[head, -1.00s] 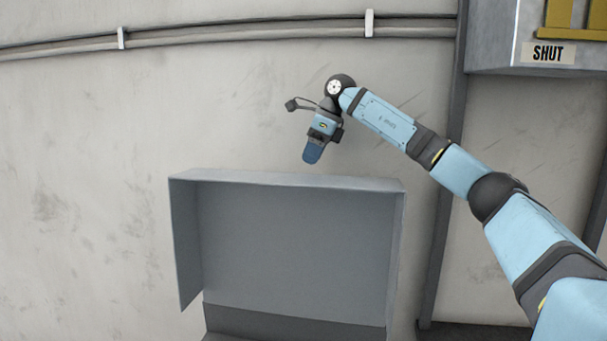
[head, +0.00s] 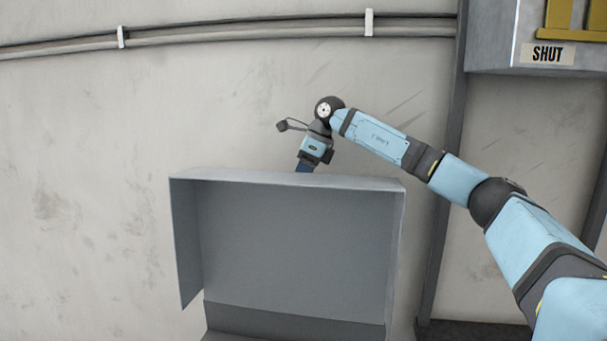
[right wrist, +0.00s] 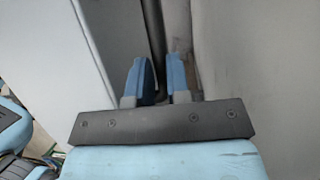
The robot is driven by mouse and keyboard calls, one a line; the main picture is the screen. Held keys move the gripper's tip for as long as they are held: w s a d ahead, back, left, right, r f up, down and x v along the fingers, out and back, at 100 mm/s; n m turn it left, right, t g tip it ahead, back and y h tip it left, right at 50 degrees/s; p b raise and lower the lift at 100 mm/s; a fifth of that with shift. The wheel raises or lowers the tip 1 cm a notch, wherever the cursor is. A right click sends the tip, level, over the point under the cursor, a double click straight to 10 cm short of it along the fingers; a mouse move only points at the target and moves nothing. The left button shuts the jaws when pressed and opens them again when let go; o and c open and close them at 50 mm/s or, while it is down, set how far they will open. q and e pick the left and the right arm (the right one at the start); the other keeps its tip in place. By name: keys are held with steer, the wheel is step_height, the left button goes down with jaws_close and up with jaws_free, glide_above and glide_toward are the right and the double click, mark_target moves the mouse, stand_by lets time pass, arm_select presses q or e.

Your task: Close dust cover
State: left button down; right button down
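The dust cover (head: 300,240) is a large grey box-like lid standing raised and open, its hollow inside facing me in the head view. My right gripper (head: 304,167) points down at the cover's top edge, near its middle. Its fingertips are hidden behind that edge. In the right wrist view my right gripper (right wrist: 159,65) shows two blue fingers with a narrow empty gap between them. The cover's pale grey outer side (right wrist: 65,60) lies left of the fingers there. I cannot tell whether they touch it. My left gripper is not in view.
A stained wall (head: 90,220) stands behind the cover, with pipes (head: 240,37) along its top. Space left of the cover is clear.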

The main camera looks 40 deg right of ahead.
steer(key=shift+a, duration=0.1)
steer(key=s+a+f+t+h+b, duration=0.2)
steer(key=s+a+b, duration=0.6)
steer(key=s+a, duration=0.6)
steer(key=a+h, duration=0.1)
steer(key=a, duration=0.3)
steer(key=shift+s+f+n+b, duration=0.25)
steer(key=shift+f+n+b, duration=0.1)
steer(key=shift+n+b, duration=0.05)
steer(key=c, duration=1.1)
jaws_free()
steer(key=shift+t, duration=0.3)
steer(key=shift+r, duration=0.1)
